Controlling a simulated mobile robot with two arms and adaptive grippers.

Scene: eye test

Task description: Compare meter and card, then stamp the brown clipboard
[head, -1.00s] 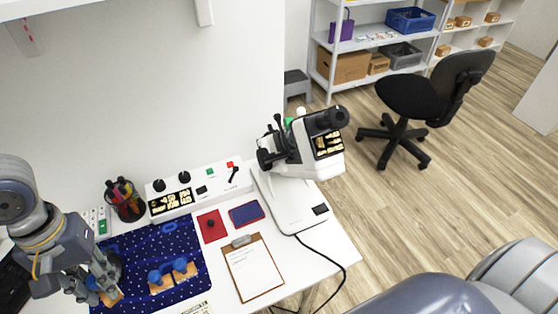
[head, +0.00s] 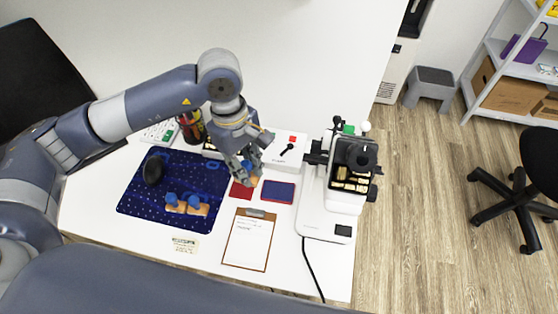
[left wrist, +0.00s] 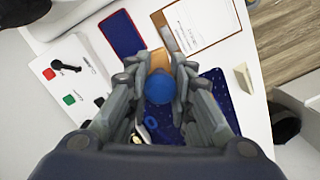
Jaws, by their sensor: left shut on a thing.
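My left gripper (head: 247,170) is shut on a stamp with a blue knob and wooden base (head: 253,181); the knob shows between the fingers in the left wrist view (left wrist: 160,87). It is by the red pad (head: 240,190); whether the stamp touches it I cannot tell. The brown clipboard (head: 230,258) lies in front with a white sheet, lightly printed at the top. A small card (head: 185,244) lies at the mat's front edge, unreadable. My right gripper is out of view.
Two other stamps (head: 187,205) and a dark round object (head: 153,169) sit on the starry blue mat (head: 140,203). A blue pad with red rim (head: 278,192) lies right of the red pad. A white instrument (head: 342,195) with a cable stands at the right.

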